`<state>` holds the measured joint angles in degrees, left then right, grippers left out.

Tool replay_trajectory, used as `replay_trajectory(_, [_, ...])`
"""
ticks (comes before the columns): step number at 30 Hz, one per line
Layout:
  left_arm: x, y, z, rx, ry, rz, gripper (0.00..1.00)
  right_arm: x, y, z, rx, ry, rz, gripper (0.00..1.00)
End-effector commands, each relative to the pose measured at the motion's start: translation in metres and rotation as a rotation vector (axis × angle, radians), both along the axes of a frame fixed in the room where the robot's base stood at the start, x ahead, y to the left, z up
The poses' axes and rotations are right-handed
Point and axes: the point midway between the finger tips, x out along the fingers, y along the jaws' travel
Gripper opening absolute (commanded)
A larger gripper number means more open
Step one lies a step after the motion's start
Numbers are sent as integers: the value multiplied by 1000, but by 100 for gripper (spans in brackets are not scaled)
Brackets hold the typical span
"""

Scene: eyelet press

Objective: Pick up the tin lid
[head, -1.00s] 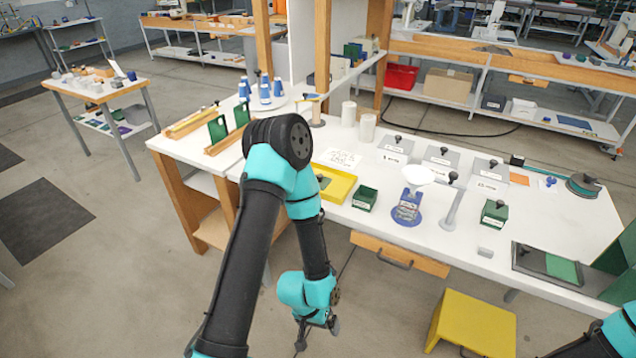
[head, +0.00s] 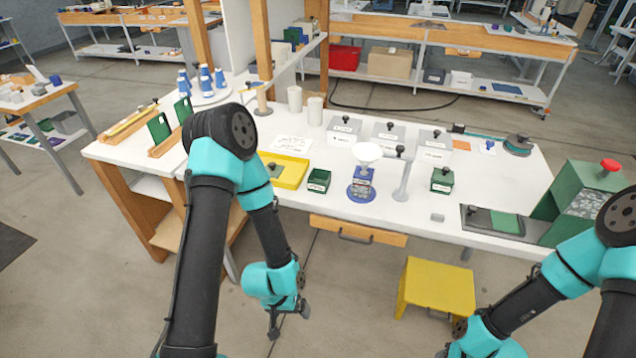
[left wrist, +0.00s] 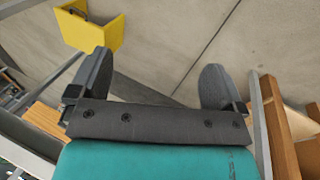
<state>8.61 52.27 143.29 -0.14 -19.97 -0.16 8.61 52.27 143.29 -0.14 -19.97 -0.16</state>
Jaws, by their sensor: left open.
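I cannot tell which lid is the tin lid. My left gripper (head: 288,318) hangs low in front of the bench, well below and apart from the tins. In the left wrist view its two fingers (left wrist: 155,85) are spread with nothing between them. My right gripper (head: 448,352) is at the bottom edge, mostly cut off.
A drawer (head: 357,232) is in the front edge. A yellow stool (head: 435,285) stands on the floor.

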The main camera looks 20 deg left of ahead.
Motion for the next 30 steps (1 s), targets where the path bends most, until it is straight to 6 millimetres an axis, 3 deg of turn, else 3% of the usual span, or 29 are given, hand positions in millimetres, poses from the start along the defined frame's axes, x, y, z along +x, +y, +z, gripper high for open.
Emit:
replay_trajectory(9, [0, 0, 0, 0, 0, 0, 96, 0, 0, 0, 0, 0, 0, 43])
replay_trajectory(21, [0, 0, 0, 0, 0, 0, 57, 0, 0, 0, 0, 0, 0, 43])
replay_trajectory(30, [4, 3, 1, 2, -5, 4, 57, 0, 0, 0, 0, 0, 0, 43])
